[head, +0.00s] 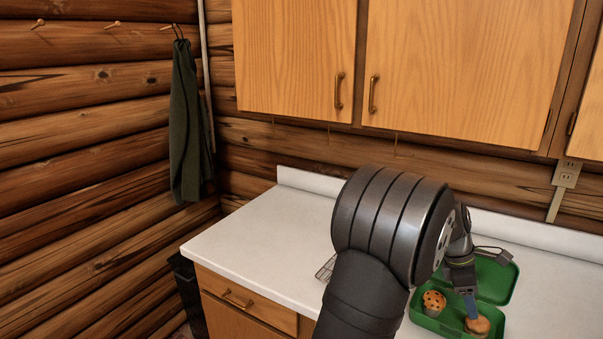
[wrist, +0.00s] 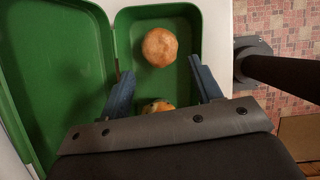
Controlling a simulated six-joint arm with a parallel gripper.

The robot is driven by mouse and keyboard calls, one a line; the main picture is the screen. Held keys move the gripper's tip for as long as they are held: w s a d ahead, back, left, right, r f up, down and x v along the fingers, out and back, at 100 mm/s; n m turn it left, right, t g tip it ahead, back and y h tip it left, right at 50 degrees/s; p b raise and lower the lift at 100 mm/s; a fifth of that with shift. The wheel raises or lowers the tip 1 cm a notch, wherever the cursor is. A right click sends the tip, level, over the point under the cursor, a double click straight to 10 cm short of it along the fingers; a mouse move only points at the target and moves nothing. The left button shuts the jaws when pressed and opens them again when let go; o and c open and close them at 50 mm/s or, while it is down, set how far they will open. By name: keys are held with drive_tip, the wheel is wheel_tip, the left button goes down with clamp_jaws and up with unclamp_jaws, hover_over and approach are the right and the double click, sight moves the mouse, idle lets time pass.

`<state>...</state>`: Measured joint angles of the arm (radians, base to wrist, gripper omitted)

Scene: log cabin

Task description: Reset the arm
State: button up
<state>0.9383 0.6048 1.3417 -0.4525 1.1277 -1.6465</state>
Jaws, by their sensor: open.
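My gripper (wrist: 162,84) is open, its two blue fingers pointing down over the green lunch box (wrist: 123,28). Nothing is between the fingertips that I can see as held. A round golden bun (wrist: 160,47) lies in the box just beyond the fingertips. A muffin with dark spots (wrist: 157,106) is in the box too, partly hidden by the gripper in the wrist view. In the head view the muffin (head: 434,301) sits at the left of the box and the bun (head: 478,326) at the right, close to a blue finger (head: 470,304).
The box's lid (head: 497,277) stands open toward the wall. A wire rack (head: 326,268) is partly hidden behind my arm. The white counter (head: 262,232) is clear at the left. Wooden cabinets (head: 455,70) hang above. A dark green cloth (head: 187,125) hangs on the log wall.

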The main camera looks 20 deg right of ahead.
sight(481, 320)
drive_tip(key=x, duration=0.7)
wheel_tip(481, 320, up, 2)
drive_tip(key=shift+d+r, duration=0.1)
drive_tip(key=shift+r, duration=0.85)
